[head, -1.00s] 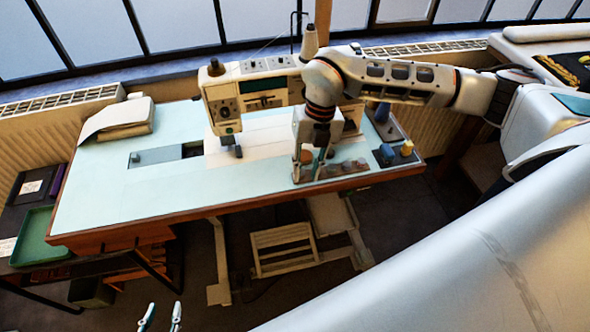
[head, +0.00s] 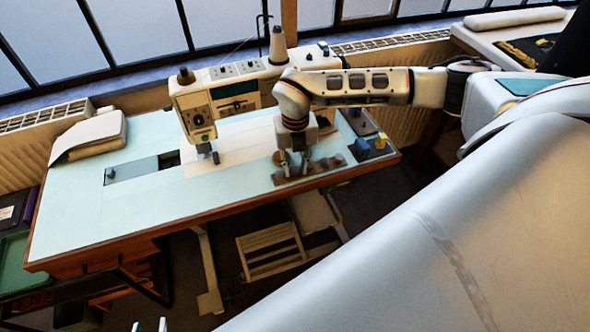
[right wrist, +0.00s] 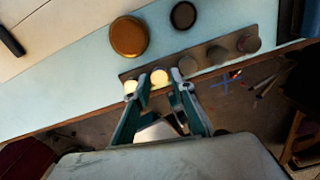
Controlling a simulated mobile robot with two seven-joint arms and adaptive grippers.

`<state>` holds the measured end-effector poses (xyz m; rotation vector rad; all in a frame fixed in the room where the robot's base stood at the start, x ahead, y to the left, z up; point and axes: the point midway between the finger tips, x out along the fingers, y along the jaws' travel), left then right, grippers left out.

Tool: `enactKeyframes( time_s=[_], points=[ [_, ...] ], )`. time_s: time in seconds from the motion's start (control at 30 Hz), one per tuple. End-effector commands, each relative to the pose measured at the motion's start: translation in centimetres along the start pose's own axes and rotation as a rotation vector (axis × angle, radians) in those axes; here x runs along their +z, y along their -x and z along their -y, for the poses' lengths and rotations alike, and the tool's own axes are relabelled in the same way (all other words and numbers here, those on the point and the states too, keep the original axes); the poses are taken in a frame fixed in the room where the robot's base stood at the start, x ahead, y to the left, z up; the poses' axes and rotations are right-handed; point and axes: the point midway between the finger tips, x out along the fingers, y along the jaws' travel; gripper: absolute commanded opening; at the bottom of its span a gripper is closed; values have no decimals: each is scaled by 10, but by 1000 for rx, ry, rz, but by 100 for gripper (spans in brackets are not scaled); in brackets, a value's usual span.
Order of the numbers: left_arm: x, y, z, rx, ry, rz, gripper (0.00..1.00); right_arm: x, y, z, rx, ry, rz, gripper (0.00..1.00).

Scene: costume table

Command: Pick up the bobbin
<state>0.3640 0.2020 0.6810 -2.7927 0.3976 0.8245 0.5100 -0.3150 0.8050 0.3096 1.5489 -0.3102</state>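A brown strip (right wrist: 203,61) near the table's front edge carries several small round bobbins in a row. In the right wrist view, a pale cream bobbin (right wrist: 159,77) lies between my right gripper's fingertips (right wrist: 158,84). Darker ones (right wrist: 217,55) continue to the right. My right gripper, also in the head view (head: 295,168), points down over the strip's left part with its fingers apart; contact with the bobbin cannot be told. My left gripper (head: 149,327) barely shows at the bottom edge, its tips apart.
A brown-gold disc (right wrist: 129,37) and a smaller dark disc (right wrist: 183,15) lie behind the strip. The sewing machine (head: 230,95) stands behind and left of my right gripper.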

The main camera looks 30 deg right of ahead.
Motion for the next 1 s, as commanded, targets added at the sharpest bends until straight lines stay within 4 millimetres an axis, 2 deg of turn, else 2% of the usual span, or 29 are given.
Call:
enactKeyframes(
  time_s=[0.17,0.2,0.27,0.3,0.77,0.87,1.0],
  points=[
    [0,0,0,0,0,0,35,0,0,0,0,0,1,24],
    [0,0,0,0,0,0,35,0,0,0,0,0,1,21],
    [0,0,0,0,0,0,35,0,0,0,0,0,0,7],
    [0,0,0,0,0,0,35,0,0,0,1,0,0,6],
    [0,0,0,0,0,0,35,1,5,0,2,0,1,6],
    [0,0,0,0,1,0,35,1,14,0,2,-1,3,6],
    [0,0,0,0,1,0,35,2,36,-1,3,0,5,6]
  ],
)
